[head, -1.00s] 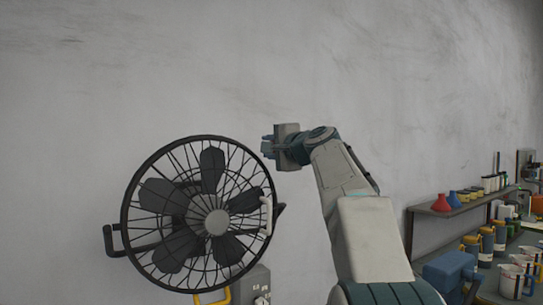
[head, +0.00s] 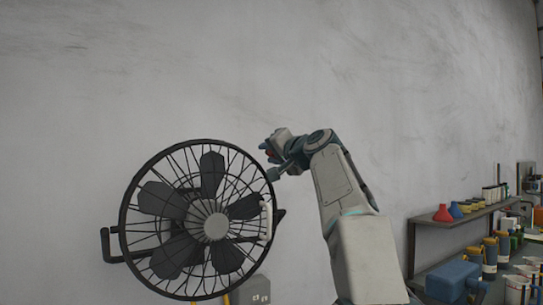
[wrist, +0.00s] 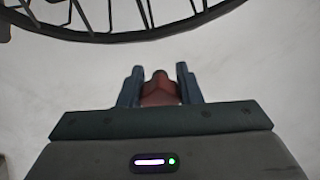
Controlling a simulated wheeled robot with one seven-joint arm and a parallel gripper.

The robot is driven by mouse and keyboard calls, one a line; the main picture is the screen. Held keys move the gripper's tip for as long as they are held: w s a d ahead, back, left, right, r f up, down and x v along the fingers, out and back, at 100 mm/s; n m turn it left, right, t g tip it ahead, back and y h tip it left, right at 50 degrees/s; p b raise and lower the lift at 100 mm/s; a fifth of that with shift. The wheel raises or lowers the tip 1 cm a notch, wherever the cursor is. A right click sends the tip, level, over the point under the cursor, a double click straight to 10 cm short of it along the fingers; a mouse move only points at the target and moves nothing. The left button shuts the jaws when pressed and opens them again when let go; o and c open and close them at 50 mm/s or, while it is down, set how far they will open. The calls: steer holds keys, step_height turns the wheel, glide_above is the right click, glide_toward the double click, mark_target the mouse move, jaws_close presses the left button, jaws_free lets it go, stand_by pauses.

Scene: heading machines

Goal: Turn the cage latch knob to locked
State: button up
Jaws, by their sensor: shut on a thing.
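My gripper (head: 270,150) is at the upper right of the black fan cage (head: 128,203) in the head view. In the wrist view, my gripper's two blue-grey fingers (wrist: 159,74) are shut on a dull red knob-like piece (wrist: 160,90). A speck of red also shows at the fingers in the head view. The cage rim (wrist: 110,38) crosses the top of the wrist view, apart from the fingertips. What the red piece is fixed to is hidden, and no locked or unlocked mark can be read.
A pale handle (head: 266,220) stands at the cage's right side. A grey wall (head: 330,70) lies behind. A shelf (head: 440,220) with flasks and cups, and a blue box (head: 452,278), are at the right. The space above the fan is clear.

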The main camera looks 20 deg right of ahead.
steer(key=shift+f, duration=0.1)
stand_by(0.3)
steer(key=o, duration=1)
steer(key=shift+c, duration=0.2)
steer(key=s+d+b, duration=0.2)
steer(key=s+b, duration=0.3)
steer(key=s, duration=0.8)
steer(key=shift+s+d, duration=0.3)
steer(key=shift+d, duration=0.05)
